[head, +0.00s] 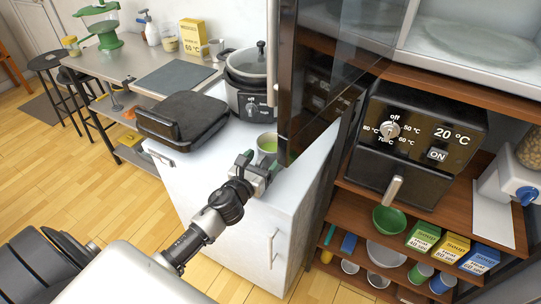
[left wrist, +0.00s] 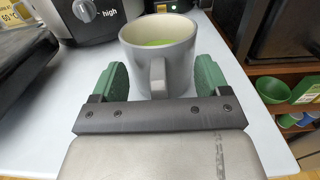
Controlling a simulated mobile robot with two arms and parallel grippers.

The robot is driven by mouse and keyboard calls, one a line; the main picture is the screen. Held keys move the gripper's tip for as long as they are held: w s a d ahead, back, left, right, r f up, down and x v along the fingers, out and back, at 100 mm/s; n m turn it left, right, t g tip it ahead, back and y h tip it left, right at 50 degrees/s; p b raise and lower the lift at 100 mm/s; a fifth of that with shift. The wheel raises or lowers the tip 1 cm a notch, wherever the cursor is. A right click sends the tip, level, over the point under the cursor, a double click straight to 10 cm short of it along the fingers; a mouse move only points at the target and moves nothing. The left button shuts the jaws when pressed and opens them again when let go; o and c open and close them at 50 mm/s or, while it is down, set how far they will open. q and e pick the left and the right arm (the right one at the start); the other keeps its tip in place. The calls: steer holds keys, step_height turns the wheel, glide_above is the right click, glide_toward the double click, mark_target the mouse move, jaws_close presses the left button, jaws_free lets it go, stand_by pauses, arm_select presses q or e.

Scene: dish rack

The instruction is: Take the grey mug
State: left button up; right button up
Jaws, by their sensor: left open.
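The grey mug (left wrist: 185,50) stands upright on the white counter, green inside, with its handle (left wrist: 158,76) facing my left gripper. In the head view the mug (head: 267,143) is partly hidden by the dark cabinet door. My left gripper (head: 257,172) is just in front of it, low over the counter. In the left wrist view the gripper (left wrist: 160,75) is open, its green fingers to the left and right of the handle. Nothing is clamped, and I cannot tell whether a finger touches the mug. My right gripper is not in view.
The dark open door (head: 320,80) hangs close to the right of the mug. A slow cooker (head: 249,97) stands behind it, and a black grill (head: 183,118) to the left. A pale mug (head: 215,50) stands farther back by a yellow box (head: 193,36). The counter front is clear.

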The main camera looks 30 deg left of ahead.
arm_select(q)
jaws_close()
steer(key=shift+r, duration=0.15)
stand_by(0.4)
